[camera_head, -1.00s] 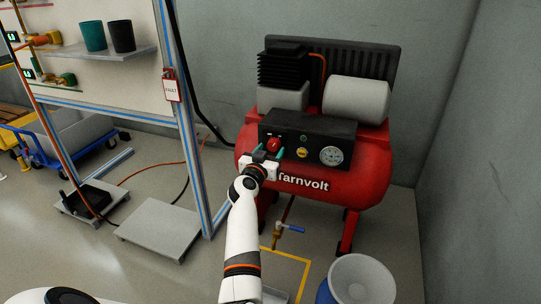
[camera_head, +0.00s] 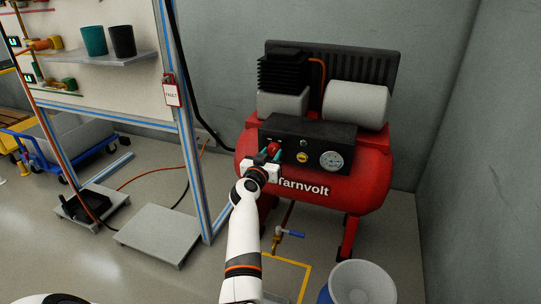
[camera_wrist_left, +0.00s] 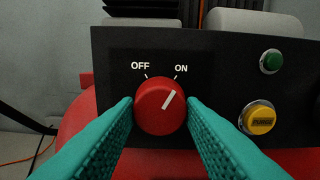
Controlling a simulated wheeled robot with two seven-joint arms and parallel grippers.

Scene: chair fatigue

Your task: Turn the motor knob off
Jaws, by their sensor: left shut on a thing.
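The motor knob (camera_wrist_left: 160,106) is a red round dial on the black control panel (camera_wrist_left: 212,100) of the red compressor (camera_head: 350,190). In the left wrist view its white pointer line leans up and right, toward the ON mark; the OFF mark is at the upper left. My left gripper (camera_head: 267,157) is at the panel's left part, with its teal fingers on either side of the knob, shut on it. In the head view the knob (camera_head: 273,147) is partly hidden by the fingers. My right gripper is not in view.
On the panel right of the knob are a green button (camera_wrist_left: 271,61), a yellow PURGE button (camera_wrist_left: 258,118) and a gauge (camera_head: 332,160). A metal frame (camera_head: 190,130) stands left of the compressor. A white-rimmed bin (camera_head: 362,283) stands in front.

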